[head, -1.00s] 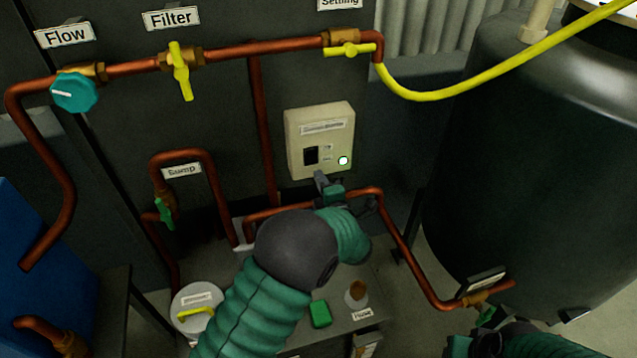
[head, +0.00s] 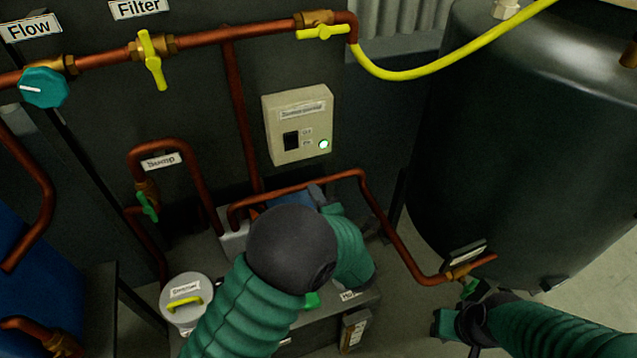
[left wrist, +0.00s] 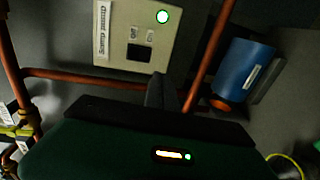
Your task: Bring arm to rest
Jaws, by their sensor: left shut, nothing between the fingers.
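My left gripper (head: 316,194) is in front of the panel, below the beige control box (head: 297,122), apart from it and near a copper pipe. My own forearm hides part of it. In the left wrist view its dark fingers (left wrist: 162,90) are together with nothing between them. The box has a black switch (head: 291,141) and a lit green lamp (head: 324,144).
Copper pipes (head: 238,110) with yellow valve handles (head: 152,62) run across the panel. A large dark tank (head: 520,150) stands at right. A lidded white pot (head: 187,291) is at lower left. A blue cylinder (left wrist: 238,72) lies beyond the gripper.

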